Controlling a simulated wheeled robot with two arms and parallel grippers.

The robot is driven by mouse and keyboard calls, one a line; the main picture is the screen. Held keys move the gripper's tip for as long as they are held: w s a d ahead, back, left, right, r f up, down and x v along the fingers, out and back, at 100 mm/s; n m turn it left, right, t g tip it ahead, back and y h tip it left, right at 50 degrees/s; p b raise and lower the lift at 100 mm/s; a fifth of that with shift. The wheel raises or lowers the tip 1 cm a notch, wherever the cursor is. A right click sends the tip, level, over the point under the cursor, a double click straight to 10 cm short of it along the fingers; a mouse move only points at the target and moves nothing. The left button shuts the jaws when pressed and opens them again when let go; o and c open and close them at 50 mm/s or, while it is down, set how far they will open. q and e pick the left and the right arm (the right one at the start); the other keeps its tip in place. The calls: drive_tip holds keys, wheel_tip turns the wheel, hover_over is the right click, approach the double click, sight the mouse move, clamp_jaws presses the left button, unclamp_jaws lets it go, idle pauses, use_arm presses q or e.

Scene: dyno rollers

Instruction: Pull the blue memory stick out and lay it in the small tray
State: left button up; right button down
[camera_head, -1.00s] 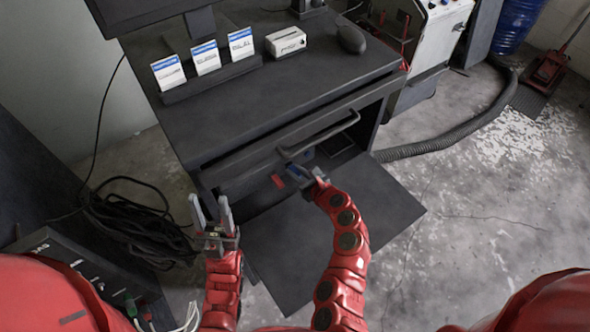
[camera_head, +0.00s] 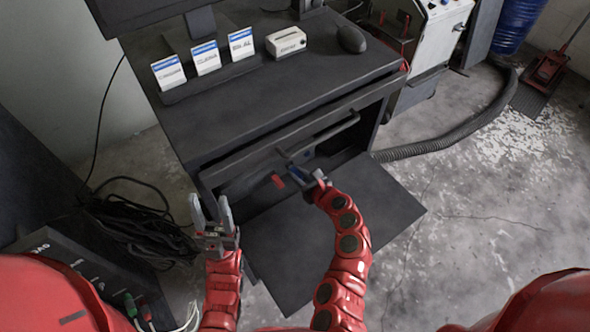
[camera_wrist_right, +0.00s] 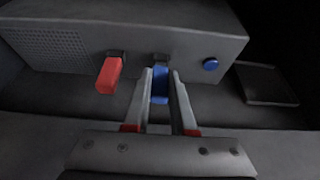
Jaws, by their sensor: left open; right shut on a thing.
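The blue memory stick (camera_wrist_right: 159,86) is between the fingers of my right gripper (camera_wrist_right: 160,78), which is shut on it. Its far end is at the socket (camera_wrist_right: 161,58) in the front of a dark grey box (camera_wrist_right: 150,30); I cannot tell whether it is still inside. In the head view my right gripper (camera_head: 303,181) is low in the open cabinet. A dark, flat, square piece, seemingly the small tray (camera_wrist_right: 267,84), lies right of the box and looks empty. My left gripper (camera_head: 212,214) is open and empty, left of the cabinet.
A red stick (camera_wrist_right: 109,75) juts from the box just left of the blue one. A round blue button (camera_wrist_right: 210,64) is on its right. A cabinet handle bar (camera_head: 330,131) is above my right gripper. The lowered dark panel (camera_head: 385,208) is bare on its right.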

drive_tip(key=shift+s+d, duration=0.8)
drive_tip(key=shift+s, duration=0.25)
drive_tip(key=shift+s+d, duration=0.75)
drive_tip(key=shift+s, duration=0.3)
